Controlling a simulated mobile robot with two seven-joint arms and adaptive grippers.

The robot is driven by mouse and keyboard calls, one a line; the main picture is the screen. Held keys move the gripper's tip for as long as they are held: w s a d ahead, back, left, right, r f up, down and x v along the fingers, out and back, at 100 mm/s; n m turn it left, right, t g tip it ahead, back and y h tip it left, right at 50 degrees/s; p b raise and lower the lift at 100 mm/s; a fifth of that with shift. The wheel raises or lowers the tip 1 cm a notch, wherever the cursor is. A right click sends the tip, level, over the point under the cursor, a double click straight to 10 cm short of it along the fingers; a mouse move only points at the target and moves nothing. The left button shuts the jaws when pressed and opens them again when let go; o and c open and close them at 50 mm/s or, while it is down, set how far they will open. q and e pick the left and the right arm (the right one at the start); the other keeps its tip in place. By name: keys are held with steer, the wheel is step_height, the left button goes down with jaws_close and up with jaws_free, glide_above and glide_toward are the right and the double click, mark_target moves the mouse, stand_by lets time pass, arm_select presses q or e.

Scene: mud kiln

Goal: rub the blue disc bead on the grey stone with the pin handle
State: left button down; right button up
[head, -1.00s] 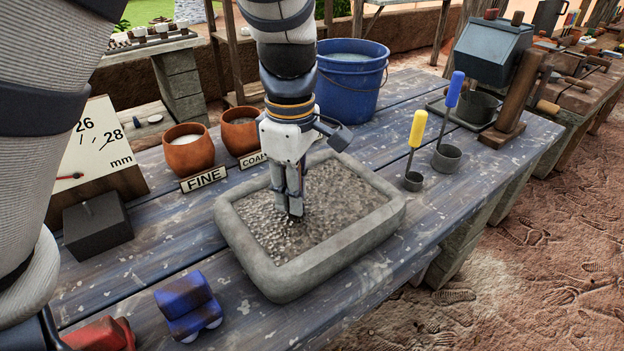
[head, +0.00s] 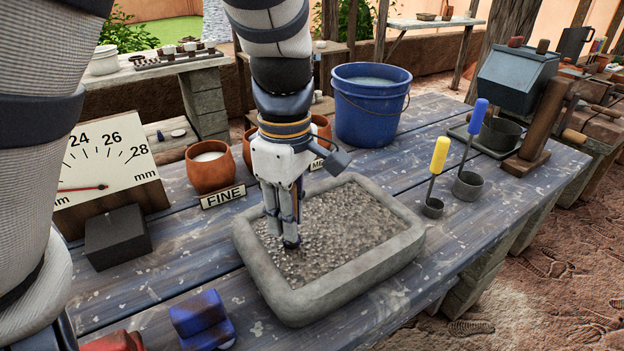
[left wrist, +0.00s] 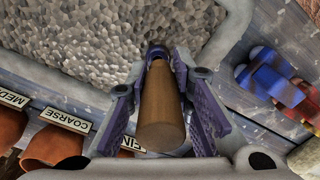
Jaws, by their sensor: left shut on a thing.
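My left gripper (head: 288,238) points down over the grey stone (head: 270,298), a shallow rectangular block with a raised rim and a rough, pebbly bed. In the left wrist view its fingers (left wrist: 160,70) are shut on the brown wooden pin handle (left wrist: 163,105), which lies between the two finger pads. The gripper's tips are low over the left part of the bed; I cannot tell whether anything touches it. My right gripper is out of view.
A blue block-like object (head: 202,318) and a red one (head: 115,342) lie at the near left. A dark block (head: 117,237) and a gauge board (head: 105,160) stand left. Clay pots (head: 209,172), a blue bucket (head: 372,115) and cups with yellow (head: 438,155) and blue (head: 477,117) handled tools stand around.

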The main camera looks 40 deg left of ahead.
arm_select(q)
steer(key=shift+r, duration=2.95)
